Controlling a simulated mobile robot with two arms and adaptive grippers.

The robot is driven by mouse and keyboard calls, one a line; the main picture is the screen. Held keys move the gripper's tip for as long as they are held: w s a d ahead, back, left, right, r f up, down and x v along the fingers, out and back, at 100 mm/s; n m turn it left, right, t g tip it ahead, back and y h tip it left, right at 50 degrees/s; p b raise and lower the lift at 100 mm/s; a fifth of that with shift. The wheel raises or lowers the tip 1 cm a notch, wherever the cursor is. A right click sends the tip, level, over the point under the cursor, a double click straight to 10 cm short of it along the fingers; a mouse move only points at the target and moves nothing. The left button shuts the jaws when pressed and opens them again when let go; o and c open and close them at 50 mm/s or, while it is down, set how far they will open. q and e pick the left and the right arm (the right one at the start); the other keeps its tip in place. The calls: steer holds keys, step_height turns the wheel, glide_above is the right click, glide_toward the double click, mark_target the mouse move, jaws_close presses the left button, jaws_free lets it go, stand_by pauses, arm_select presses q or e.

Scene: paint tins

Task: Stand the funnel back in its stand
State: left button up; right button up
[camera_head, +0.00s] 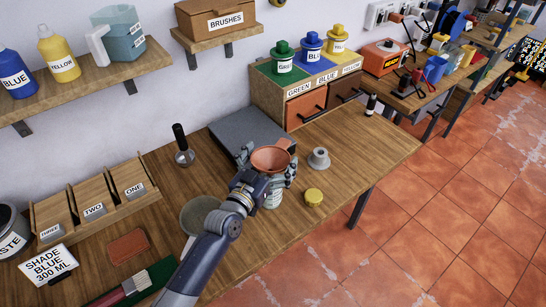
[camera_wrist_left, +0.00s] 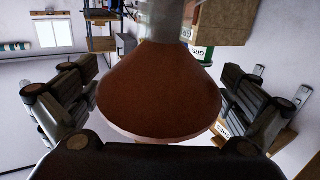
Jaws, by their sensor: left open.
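The terracotta funnel (camera_head: 271,157) has its wide mouth upward, above the front part of the wooden bench. It also fills the middle of the left wrist view (camera_wrist_left: 160,95). My left gripper (camera_head: 268,175) is open, with its fingers on both sides of the funnel. In the wrist view gaps show between the fingers and the cone. A labelled tin (camera_head: 271,200) shows just below the gripper; whether the funnel's spout is in it is hidden. A small grey flanged piece (camera_head: 318,159), possibly the stand, is on the bench to the right. My right gripper is not seen.
A yellow lid (camera_head: 314,196) lies near the bench's front edge. A dark grey slab (camera_head: 252,133) lies behind the gripper, with a black-handled tool (camera_head: 182,145) to its left. The bench (camera_head: 370,147) is mostly clear on the right.

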mark_target(272, 167)
arm_select(q)
steer(key=shift+c, duration=1.1)
steer(key=shift+s, duration=0.1)
steer(key=c, duration=0.6)
steer(key=shift+c, duration=0.2)
steer(key=shift+r, duration=0.3)
step_height(272, 167, up, 18)
steer(key=shift+f, duration=0.25)
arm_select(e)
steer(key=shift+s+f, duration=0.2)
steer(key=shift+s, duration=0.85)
